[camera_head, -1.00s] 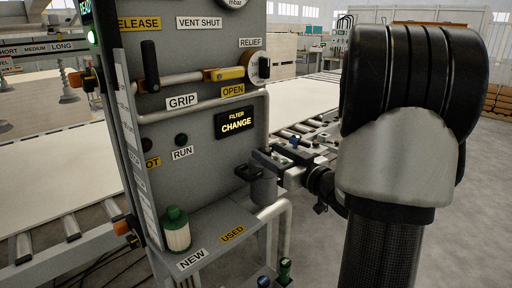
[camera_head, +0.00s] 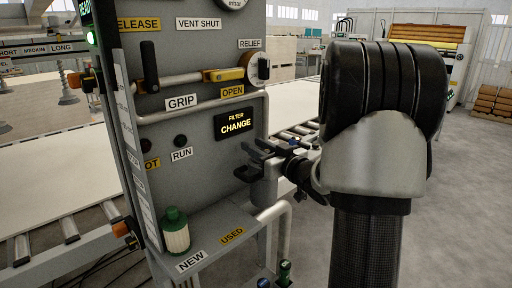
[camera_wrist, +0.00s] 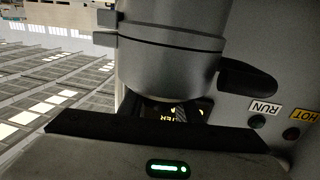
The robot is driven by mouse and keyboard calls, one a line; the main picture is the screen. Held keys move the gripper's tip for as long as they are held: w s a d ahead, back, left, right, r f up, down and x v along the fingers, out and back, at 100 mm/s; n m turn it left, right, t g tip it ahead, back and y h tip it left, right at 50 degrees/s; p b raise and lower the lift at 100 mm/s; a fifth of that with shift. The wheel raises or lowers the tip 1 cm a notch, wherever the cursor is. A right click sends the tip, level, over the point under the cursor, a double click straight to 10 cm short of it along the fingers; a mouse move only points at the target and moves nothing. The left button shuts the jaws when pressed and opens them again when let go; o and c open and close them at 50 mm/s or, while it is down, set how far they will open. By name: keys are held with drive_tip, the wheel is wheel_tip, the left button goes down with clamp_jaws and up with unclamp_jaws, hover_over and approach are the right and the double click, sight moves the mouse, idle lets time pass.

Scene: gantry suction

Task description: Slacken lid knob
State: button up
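The grey filter housing (camera_head: 264,190) stands at the right edge of the panel, above the shelf. A black knob or handle (camera_head: 245,173) sticks out at its upper left; I take it for the lid knob. My gripper (camera_head: 259,148) is just above the housing, its two dark fingers apart, with nothing visible between them. In the wrist view, seen upside down, the housing (camera_wrist: 170,65) fills the middle, and the black knob (camera_wrist: 248,80) sticks out on its right. Whether the fingers touch the lid is hidden.
A pipe (camera_head: 286,230) runs beside the housing.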

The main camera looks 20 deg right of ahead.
drive_tip(key=shift+n+y+p, duration=0.3)
drive_tip(key=shift+y+p, duration=0.05)
drive_tip(key=shift+y, duration=0.15)
drive_tip(key=n+y+p, duration=0.1)
drive_tip(key=n+g+y+p, duration=0.1)
drive_tip(key=y, duration=0.1)
drive_tip(key=a+n+g+y+p, duration=0.1)
drive_tip(key=shift+s+r+y, duration=0.1)
drive_tip(key=shift+s+y, duration=0.15)
drive_tip(key=shift+y, duration=0.05)
drive_tip(key=shift+s+a+n+g+y+p, duration=0.15)
drive_tip(key=shift+a+n+g+y+p, duration=0.1)
drive_tip(key=shift+n+g+y+p, duration=0.4)
drive_tip(key=shift+s+a+n+g+y+p, duration=0.2)
drive_tip(key=shift+n+g+y+p, duration=0.1)
drive_tip(key=shift+n+g+y, duration=0.65)
drive_tip(key=o, duration=1.1)
drive_tip(key=shift+c, duration=0.2)
drive_tip(key=v, duration=1.7)
drive_tip(key=shift+d+f+p, duration=0.25)
drive_tip(key=shift+p, duration=0.05)
